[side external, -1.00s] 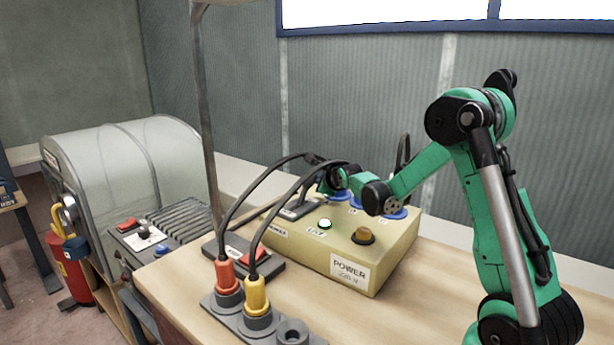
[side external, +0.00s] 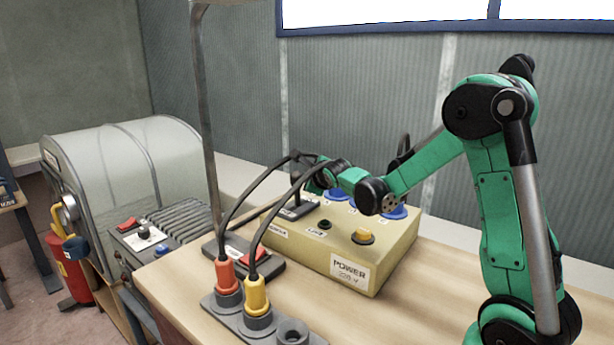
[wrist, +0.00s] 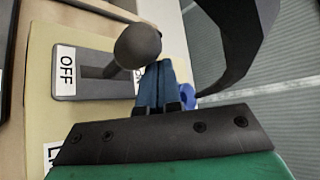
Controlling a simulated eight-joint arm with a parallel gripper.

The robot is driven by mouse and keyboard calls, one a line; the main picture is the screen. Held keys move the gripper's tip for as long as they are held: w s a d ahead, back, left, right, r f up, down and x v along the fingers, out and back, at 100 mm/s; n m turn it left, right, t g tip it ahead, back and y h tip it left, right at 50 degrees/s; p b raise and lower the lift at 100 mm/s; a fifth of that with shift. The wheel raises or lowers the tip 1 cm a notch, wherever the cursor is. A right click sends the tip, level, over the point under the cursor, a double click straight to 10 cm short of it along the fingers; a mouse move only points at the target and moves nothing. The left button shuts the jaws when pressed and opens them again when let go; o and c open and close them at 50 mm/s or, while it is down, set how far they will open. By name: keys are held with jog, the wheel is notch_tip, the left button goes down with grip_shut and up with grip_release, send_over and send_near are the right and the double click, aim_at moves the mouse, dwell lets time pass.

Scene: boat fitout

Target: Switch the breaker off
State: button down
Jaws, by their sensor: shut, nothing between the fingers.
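The breaker (wrist: 82,87) is a grey plate with a slot, on top of the cream power box (side external: 400,248). Its "OFF" label shows at the left end in the wrist view; the label at the other end is mostly hidden. The lever's dark round knob (wrist: 138,46) stands above the slot. I cannot tell exactly where the lever sits. My gripper (wrist: 161,68) is shut and empty, its blue fingers just right of the knob; contact is unclear. In the side view my gripper (side external: 318,180) is over the box's far left part. The LIVE lamp (side external: 325,224) is dark and the amber lamp (side external: 363,236) glows.
A small panel with a red switch (side external: 254,257) lies left of the box.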

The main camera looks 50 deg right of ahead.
jog(key=shift+a, duration=1.35)
jog(key=shift+a+f, duration=0.25)
jog(key=shift+a, duration=0.35)
jog(key=shift+a+f, duration=0.2)
jog(key=shift+a, duration=0.35)
jog(key=shift+s+a+f, duration=0.1)
jog(key=s+a+f, duration=0.3)
jog(key=s+a, duration=0.1)
jog(key=s, duration=0.3)
jog(key=shift+s+a+f, duration=0.15)
jog(key=shift+s+a, duration=0.1)
jog(key=shift+a, duration=0.15)
